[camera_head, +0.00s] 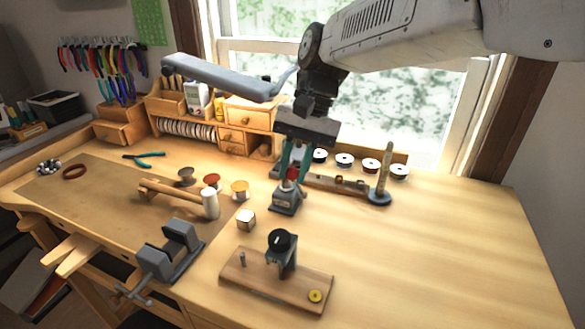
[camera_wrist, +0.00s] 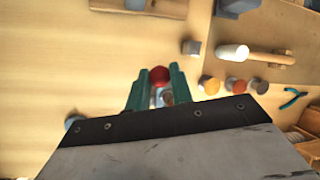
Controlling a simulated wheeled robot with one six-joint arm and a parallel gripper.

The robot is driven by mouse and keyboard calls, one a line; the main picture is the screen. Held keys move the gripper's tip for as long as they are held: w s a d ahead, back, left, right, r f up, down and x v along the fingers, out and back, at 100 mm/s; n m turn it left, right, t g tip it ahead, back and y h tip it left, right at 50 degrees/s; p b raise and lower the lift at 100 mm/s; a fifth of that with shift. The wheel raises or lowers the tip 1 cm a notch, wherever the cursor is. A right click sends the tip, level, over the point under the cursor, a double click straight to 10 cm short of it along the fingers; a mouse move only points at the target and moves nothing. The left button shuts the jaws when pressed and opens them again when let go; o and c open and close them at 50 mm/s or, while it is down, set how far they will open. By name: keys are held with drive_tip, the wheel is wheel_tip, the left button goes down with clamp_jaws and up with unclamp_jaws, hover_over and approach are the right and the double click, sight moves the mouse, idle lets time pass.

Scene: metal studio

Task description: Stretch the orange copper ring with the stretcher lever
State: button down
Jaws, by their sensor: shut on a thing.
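The ring stretcher (camera_head: 285,202) is a small grey block standing on the bench in the middle of the head view. Its lever's red knob (camera_head: 292,174) sits on top and shows in the wrist view (camera_wrist: 159,75). My gripper (camera_head: 290,172) reaches down from above, its two teal fingers on either side of the knob, shut on it. In the wrist view a small orange-brown patch (camera_wrist: 168,97) shows between the fingers under the knob; I cannot tell if it is the copper ring. The fingers hide much of the stretcher's top.
A wooden mallet (camera_head: 209,204), spools (camera_head: 240,189) and a metal block (camera_head: 246,219) stand to the left. A wooden board with a black-knobbed tool (camera_head: 283,241) lies in front. A reddish-brown band (camera_head: 75,171) lies far left. The right bench is clear.

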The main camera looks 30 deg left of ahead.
drive_tip(key=shift+w, duration=0.15)
drive_tip(key=c, duration=1.2)
unclamp_jaws()
drive_tip(key=shift+c, duration=0.2)
drive_tip(key=shift+r, duration=0.1)
drive_tip(key=v, duration=0.7)
drive_tip(key=shift+w+r, duration=0.2)
drive_tip(key=shift+r, duration=0.1)
